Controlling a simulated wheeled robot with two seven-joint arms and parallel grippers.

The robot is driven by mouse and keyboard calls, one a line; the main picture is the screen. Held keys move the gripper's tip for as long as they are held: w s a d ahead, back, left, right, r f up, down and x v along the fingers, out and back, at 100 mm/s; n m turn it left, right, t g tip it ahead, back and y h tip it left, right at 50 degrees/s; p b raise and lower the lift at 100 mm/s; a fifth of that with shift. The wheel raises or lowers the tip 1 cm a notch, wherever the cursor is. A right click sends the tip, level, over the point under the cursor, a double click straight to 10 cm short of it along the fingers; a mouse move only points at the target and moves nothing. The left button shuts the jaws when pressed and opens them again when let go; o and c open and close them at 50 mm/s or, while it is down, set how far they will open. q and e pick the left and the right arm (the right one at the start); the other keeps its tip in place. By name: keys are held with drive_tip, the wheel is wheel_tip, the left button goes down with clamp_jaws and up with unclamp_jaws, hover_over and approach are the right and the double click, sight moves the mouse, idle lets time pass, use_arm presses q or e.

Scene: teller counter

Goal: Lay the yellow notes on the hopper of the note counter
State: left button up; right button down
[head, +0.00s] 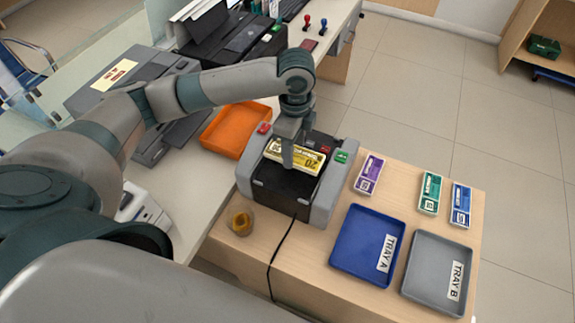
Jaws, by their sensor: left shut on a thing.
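The yellow notes (283,157), a banded bundle marked 20, are at the top of the note counter (325,197), over its dark hopper. The note counter is a grey and black machine on the wooden side table. My left gripper (288,160) comes down from above and is shut on the yellow notes. Its finger hides part of the bundle. I cannot tell whether the notes touch the hopper surface. My right gripper is not in view.
Purple (369,174), green (430,192) and blue (461,204) note bundles lie right of the counter. A blue tray A (352,262) and grey tray B (417,285) stand in front of them. An orange tray (222,137) is behind left. A small cup (241,221) and a black cable (281,245) are near the counter.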

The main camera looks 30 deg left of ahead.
sight(288, 179)
use_arm(q)
drive_tip(key=shift+s+f+p, duration=0.15)
drive_tip(key=shift+s+f, duration=0.2)
drive_tip(key=shift+s, duration=0.3)
drive_tip(key=shift+s+f+p, duration=0.15)
drive_tip(key=shift+s+f, duration=0.15)
drive_tip(key=shift+s, duration=0.3)
drive_tip(key=shift+s+f, duration=0.2)
drive_tip(key=shift+s, duration=0.05)
drive_tip(key=shift+f, duration=0.1)
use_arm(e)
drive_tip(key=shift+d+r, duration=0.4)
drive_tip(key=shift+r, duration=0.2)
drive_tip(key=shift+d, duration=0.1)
